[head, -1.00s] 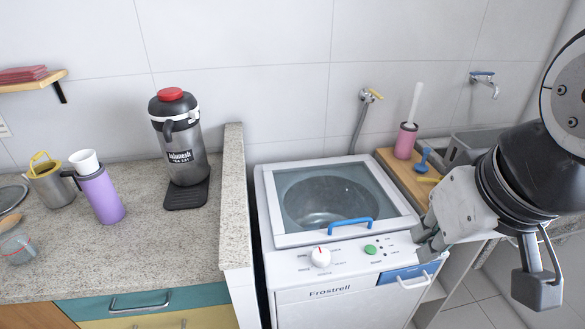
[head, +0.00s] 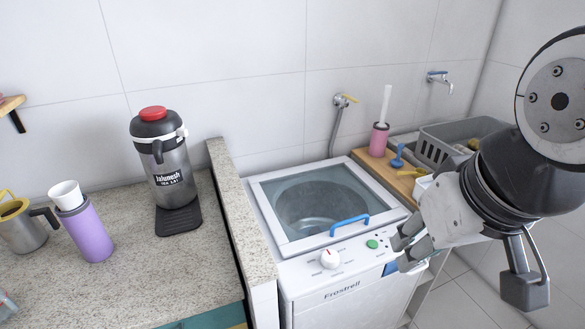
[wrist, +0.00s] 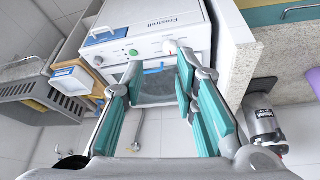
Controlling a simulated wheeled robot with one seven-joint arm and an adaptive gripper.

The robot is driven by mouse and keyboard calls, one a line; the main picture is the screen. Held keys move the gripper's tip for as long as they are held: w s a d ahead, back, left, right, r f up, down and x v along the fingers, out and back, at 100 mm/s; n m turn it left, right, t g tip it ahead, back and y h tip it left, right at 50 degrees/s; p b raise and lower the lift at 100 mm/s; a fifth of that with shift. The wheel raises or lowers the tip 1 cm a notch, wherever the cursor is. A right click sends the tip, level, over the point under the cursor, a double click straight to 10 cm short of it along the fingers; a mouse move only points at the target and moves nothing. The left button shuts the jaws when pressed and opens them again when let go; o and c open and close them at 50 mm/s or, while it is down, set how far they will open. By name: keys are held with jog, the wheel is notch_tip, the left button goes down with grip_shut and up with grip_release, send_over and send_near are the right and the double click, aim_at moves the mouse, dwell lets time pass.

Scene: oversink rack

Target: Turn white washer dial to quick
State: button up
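The white washer (head: 345,292) stands right of the counter, with its glass lid (head: 322,205) closed. Its white dial (head: 329,258) is on the sloped front panel, with a small red mark near its top. I cannot read the labels around it. A green button (head: 372,244) sits right of the dial. My gripper (head: 407,247) is above the right end of the panel, apart from the dial. In the wrist view my gripper (wrist: 150,80) has its teal-padded fingers spread with nothing held between them. The panel shows beyond the fingertips, with the dial (wrist: 169,46) near one of them.
A blue lid handle (head: 349,225) stands up at the lid's front edge. A stone ledge (head: 240,215) borders the washer's left side. A wooden board (head: 402,186) with a pink brush holder (head: 379,140) and a grey basket (head: 440,148) are to the right.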

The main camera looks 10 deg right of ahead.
jog(key=o, duration=0.5)
jog(key=w+n+g+h+p, duration=0.1)
jog(key=w+n, duration=0.1)
jog(key=w, duration=0.5)
jog(key=shift+d+f, duration=0.2)
jog(key=n+g+p, duration=0.3)
jog(key=n, duration=0.5)
send_over(331, 256)
jog(key=s, duration=0.1)
notch_tip(331, 256, down, 16)
jog(key=f, duration=1.4)
jog(key=shift+w+f, duration=0.1)
jog(key=shift+w, duration=0.3)
jog(key=c, duration=1.2)
